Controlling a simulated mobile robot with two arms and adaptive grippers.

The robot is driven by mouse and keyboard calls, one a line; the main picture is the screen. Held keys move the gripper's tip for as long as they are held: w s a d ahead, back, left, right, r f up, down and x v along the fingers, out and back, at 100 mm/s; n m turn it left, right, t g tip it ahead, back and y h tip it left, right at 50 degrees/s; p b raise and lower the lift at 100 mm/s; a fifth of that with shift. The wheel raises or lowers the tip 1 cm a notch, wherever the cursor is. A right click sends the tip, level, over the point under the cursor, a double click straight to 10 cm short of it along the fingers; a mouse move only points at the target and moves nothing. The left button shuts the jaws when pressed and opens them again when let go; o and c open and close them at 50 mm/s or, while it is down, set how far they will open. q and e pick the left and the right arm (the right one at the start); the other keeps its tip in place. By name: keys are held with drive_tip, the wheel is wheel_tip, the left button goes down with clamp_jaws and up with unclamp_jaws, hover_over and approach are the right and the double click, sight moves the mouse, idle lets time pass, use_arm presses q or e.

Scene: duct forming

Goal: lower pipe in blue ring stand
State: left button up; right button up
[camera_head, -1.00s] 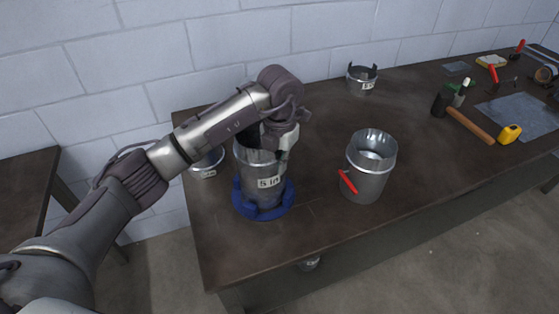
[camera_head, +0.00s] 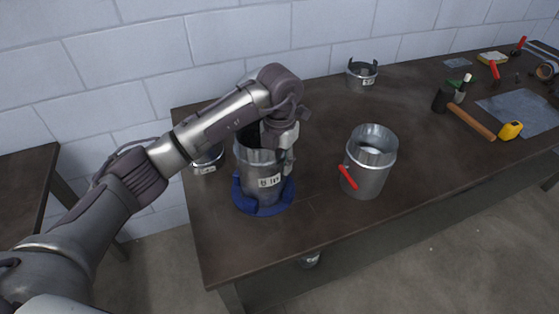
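A metal pipe (camera_head: 262,174) with a white label stands upright in the blue ring stand (camera_head: 262,207) at the table's near left. The stand's ring and upright blocks surround the pipe's lower end. My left gripper (camera_head: 287,155) points down at the pipe's upper right rim. One finger shows against the pipe's outer wall. The other finger is hidden, so I cannot tell how tightly it grips. My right gripper is not in view.
A second metal pipe (camera_head: 369,165) with a red-handled tool (camera_head: 347,177) stands right of the stand. Smaller metal collars stand behind, one (camera_head: 362,76) at the back and one (camera_head: 208,160) left. A hammer (camera_head: 470,122) and yellow tape measure (camera_head: 510,130) lie right.

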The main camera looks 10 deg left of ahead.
use_arm(q)
wheel_tip(320, 180, up, 12)
idle(0.6)
drive_tip(key=shift+f, duration=0.1)
idle(0.4)
